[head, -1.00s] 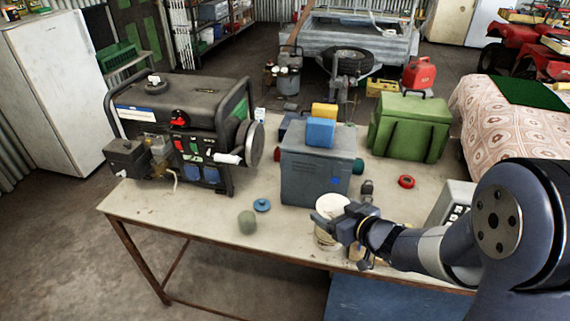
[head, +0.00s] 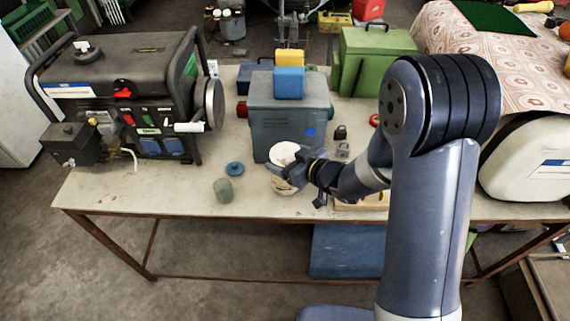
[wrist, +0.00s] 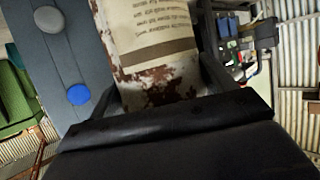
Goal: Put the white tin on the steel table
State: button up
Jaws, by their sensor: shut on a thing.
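The white tin (head: 284,153) is a pale, upright can with printed text and rust-brown patches, seen close up in the wrist view (wrist: 155,45). My gripper (head: 290,174) is shut on it from the right, with a finger on each side in the wrist view. My gripper hides part of the tin. The tin is at the front of a pale-topped table (head: 140,205) with a brown metal frame, before a grey box. I cannot tell whether its base touches the top. No other table is clearly identifiable as steel.
The grey box (head: 262,128) stands behind the tin, with blue and yellow blocks on it. A generator (head: 130,95) fills the table's left side. A blue lid (head: 234,168) and a greenish lump (head: 222,190) lie left of the tin. A green case (head: 375,60) stands behind.

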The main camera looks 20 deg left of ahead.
jog(key=shift+f, duration=2)
jog(key=shift+f, duration=0.1)
jog(key=shift+f, duration=0.15)
jog(key=o, duration=1.6)
jog(key=shift+r, duration=0.25)
jog(key=b+v, duration=0.1)
jog(key=v, duration=1.1)
